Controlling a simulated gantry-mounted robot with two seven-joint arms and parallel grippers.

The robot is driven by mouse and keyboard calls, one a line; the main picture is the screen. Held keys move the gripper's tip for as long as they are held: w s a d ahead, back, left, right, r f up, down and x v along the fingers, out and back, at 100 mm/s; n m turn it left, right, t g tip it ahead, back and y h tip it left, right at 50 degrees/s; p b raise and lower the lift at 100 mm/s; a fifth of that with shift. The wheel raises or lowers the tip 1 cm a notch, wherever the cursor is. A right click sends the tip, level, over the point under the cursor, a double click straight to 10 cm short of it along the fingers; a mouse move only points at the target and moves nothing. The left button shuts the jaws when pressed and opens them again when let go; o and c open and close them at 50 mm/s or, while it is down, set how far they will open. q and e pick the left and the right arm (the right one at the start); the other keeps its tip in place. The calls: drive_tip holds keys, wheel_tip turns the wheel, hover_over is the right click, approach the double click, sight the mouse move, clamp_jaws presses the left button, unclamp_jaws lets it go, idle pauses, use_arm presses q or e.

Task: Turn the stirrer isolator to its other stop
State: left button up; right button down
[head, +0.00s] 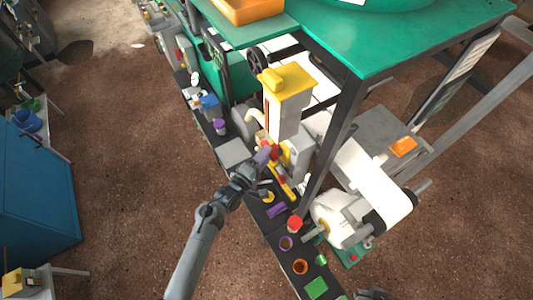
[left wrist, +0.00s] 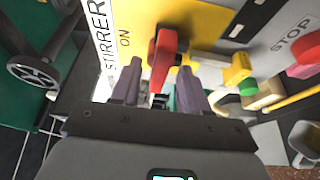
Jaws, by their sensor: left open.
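The stirrer isolator shows in the left wrist view as a red handle (left wrist: 163,52) on a yellow plate (left wrist: 205,22). The plate stands beside a white strip lettered STIRRER, with ON printed left of the handle. In the head view the isolator's red part (head: 274,152) is small and partly covered by my gripper. My left gripper (head: 264,156) is at the isolator. In the left wrist view its two purple fingers (left wrist: 159,74) are open, with the handle's lower end in line with the gap. I cannot tell whether they touch it. Only a grey part of my right arm shows at the bottom edge.
A STOP panel (left wrist: 295,40) with a pink-red button (left wrist: 305,64) is close on the right. A black handwheel (left wrist: 33,74) stands left. In the head view a dark bench (head: 268,222) holds several small parts, and a green table (head: 410,35) overhangs behind.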

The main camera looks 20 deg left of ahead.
use_arm(q)
drive_tip(key=shift+w+d, duration=0.15)
drive_tip(key=shift+w, duration=0.45)
drive_tip(key=shift+c, duration=0.2)
clamp_jaws()
drive_tip(key=shift+f+m, duration=0.1)
drive_tip(key=shift+m, duration=0.2)
drive_tip(key=shift+w+a+f+m+h+b, duration=0.1)
drive_tip(key=shift+m+h+b, duration=1.8)
drive_tip(key=shift+m, duration=1.75)
drive_tip(key=shift+w+a+f+m+h+b, duration=0.1)
drive_tip(key=shift+m+h+b, duration=1.15)
drive_tip(key=shift+m+b, duration=1.85)
drive_tip(key=shift+a+f+m+h+b, duration=0.1)
drive_tip(key=shift+m+h+b, duration=1.55)
drive_tip(key=shift+m, duration=2.5)
drive_tip(key=shift+r, duration=0.1)
